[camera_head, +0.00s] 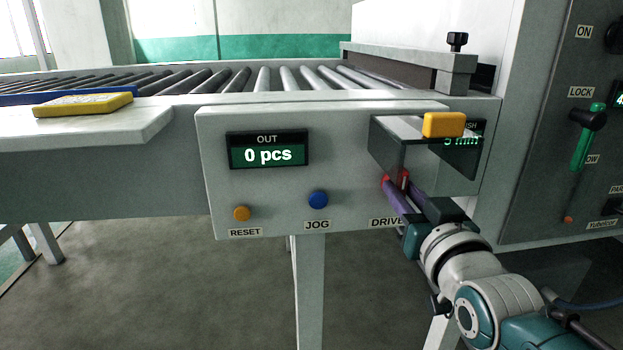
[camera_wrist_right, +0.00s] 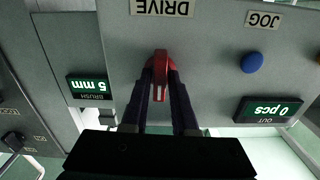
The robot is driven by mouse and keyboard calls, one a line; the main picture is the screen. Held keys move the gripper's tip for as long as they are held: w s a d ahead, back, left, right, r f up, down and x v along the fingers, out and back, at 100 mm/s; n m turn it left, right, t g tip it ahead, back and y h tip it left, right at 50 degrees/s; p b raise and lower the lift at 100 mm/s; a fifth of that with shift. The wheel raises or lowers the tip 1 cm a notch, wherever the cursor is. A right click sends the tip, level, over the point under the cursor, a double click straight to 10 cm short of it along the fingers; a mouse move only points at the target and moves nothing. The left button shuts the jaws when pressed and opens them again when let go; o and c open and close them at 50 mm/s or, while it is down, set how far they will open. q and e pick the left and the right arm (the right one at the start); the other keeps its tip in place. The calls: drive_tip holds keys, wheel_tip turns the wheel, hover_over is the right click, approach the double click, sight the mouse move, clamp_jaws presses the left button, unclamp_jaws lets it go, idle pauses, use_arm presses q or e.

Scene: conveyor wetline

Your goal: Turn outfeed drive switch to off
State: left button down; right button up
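The red drive switch (camera_wrist_right: 160,68) is on the grey outfeed panel (camera_head: 345,130), above the DRIVE label (camera_head: 385,222) in the head view. My right gripper (camera_wrist_right: 160,80) has its dark fingers on both sides of the red handle and looks shut on it. In the wrist view, which is upside down, the handle lies along the fingers with a pale mark at its gripper end. In the head view my right gripper (camera_head: 396,184) and a dark cover partly hide the switch. No on or off marks of this switch are readable. My left gripper is not in view.
The OUT display (camera_head: 268,150) reads 0 pcs. An orange RESET button (camera_head: 242,214) and a blue JOG button (camera_head: 318,199) sit left of the switch. A yellow block (camera_head: 444,124) juts out above my gripper. A control cabinet (camera_head: 545,120) stands at the right.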

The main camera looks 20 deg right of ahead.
drive_tip(key=o, duration=0.3)
drive_tip(key=shift+s+p, duration=0.25)
drive_tip(key=shift+p, duration=0.05)
drive_tip(key=p+v, duration=0.3)
drive_tip(key=v, duration=0.3)
drive_tip(key=shift+s, duration=0.25)
drive_tip(key=shift+p, duration=0.3)
